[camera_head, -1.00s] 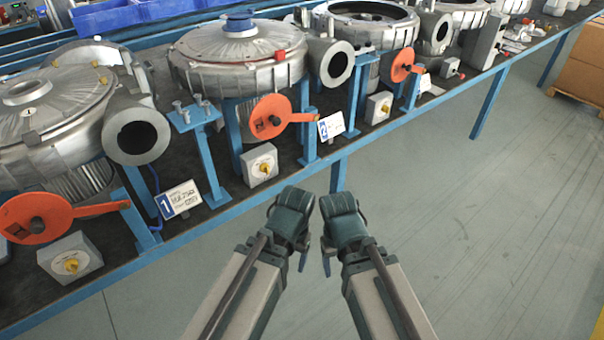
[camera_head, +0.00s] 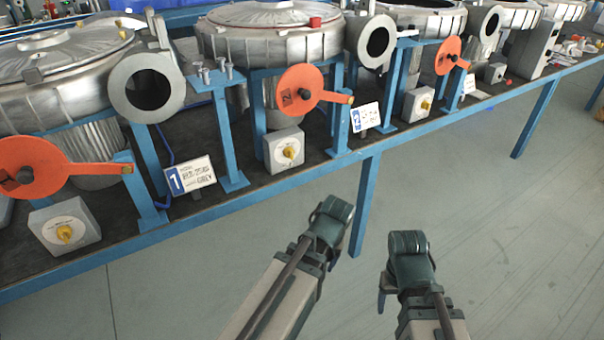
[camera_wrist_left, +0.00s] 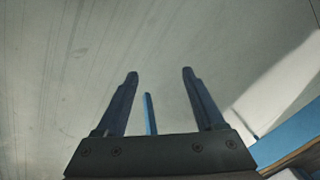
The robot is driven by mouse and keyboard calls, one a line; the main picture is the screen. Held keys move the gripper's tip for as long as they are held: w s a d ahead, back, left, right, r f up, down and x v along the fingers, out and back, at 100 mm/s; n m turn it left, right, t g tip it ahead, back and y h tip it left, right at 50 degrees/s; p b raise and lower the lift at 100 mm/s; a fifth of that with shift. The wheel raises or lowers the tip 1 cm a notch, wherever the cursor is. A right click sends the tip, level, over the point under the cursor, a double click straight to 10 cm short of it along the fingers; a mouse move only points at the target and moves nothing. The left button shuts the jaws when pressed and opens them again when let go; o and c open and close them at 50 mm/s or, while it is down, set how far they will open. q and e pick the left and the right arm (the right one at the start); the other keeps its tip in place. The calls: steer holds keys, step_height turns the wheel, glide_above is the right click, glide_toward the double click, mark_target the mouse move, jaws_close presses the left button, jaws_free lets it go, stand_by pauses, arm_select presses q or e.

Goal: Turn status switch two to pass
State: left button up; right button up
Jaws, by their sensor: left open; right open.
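A grey switch box with a yellow knob (camera_head: 290,151) stands on the bench, under an orange disc with an arm (camera_head: 303,92) and left of the plate marked 2 (camera_head: 366,117). Similar boxes stand at the far left (camera_head: 66,232) and farther right (camera_head: 419,104). The knob's exact setting is too small to read. My left gripper (camera_head: 338,238) is in front of the bench edge, below and right of the middle box, touching nothing. In the left wrist view its two fingers (camera_wrist_left: 160,75) are apart and empty over floor. My right gripper (camera_head: 398,272) is open and empty, farther right over the floor.
The blue-edged bench (camera_head: 235,205) carries large grey blowers (camera_head: 270,50) and blue posts. A plate marked 1 (camera_head: 190,176) stands near its front edge. A blue bench leg (camera_head: 365,195) is close behind my left gripper. The floor (camera_head: 490,210) at right is clear.

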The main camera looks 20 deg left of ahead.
arm_select(q)
steer(key=w+a+f+n+t+y+b, duration=0.2)
steer(key=w+a+f+n+y+b, duration=0.1)
steer(key=w+a+n+y+b, duration=0.35)
steer(key=w+d+r+n+t+y+p, duration=0.1)
steer(key=w+r+n+t+y, duration=0.2)
steer(key=r, duration=1.4)
steer(key=w+t+y, duration=0.3)
steer(key=w+t, duration=0.1)
steer(key=w, duration=0.2)
steer(key=shift+d+y, duration=0.15)
steer(key=shift+y, duration=0.2)
arm_select(e)
step_height(320, 180, down, 8)
arm_select(q)
steer(key=shift+n, duration=0.25)
arm_select(e)
steer(key=shift+r, duration=0.1)
